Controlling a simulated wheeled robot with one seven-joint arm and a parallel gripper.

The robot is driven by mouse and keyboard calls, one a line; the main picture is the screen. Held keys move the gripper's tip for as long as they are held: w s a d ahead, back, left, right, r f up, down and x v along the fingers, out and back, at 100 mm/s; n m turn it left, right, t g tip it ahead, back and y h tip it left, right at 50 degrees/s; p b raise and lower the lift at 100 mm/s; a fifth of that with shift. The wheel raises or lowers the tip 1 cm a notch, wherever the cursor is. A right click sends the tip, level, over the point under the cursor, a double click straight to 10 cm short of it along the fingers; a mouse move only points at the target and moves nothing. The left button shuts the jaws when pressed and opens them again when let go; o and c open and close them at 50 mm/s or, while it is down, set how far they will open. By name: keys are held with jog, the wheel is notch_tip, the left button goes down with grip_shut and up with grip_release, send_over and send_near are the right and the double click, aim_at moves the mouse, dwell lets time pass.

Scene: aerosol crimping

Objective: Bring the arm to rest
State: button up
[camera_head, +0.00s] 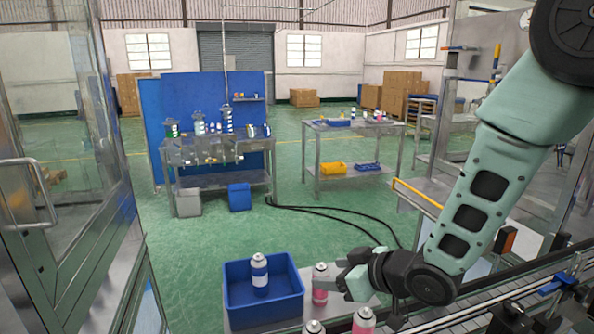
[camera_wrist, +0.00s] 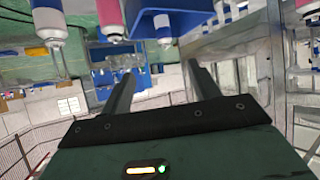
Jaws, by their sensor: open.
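My arm reaches down from the upper right of the head view, with my gripper (camera_head: 342,276) low over the front table edge. My gripper is open, just right of a pink can (camera_head: 320,284); whether they touch cannot be told. In the wrist view my gripper (camera_wrist: 160,82) shows two spread fingers with no can held between them.
A blue tray (camera_head: 265,313) holds one blue-and-white can (camera_head: 259,274). More pink cans (camera_head: 363,320) stand at the bottom edge. A conveyor (camera_head: 480,310) runs at right, and a glass door (camera_head: 60,150) stands at left. Green floor (camera_head: 200,270) lies open beyond.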

jog(key=s+d+f+g+h+b, duration=0.1)
jog(key=s+d+g+h+b, duration=0.1)
jog(key=s, duration=0.7)
jog(key=s+d+f+m+g+h+b, duration=0.1)
jog(key=s+d+g+h+b, duration=0.1)
jog(key=s, duration=0.7)
jog(key=s+d+g+h+b, duration=0.2)
jog(key=s+g+h+b, duration=0.1)
jog(key=s, duration=0.6)
jog(key=shift+s+d+f+m+g+h+b, duration=0.3)
jog(key=shift+f+g+h+b, duration=0.1)
jog(key=shift+g+b, duration=0.2)
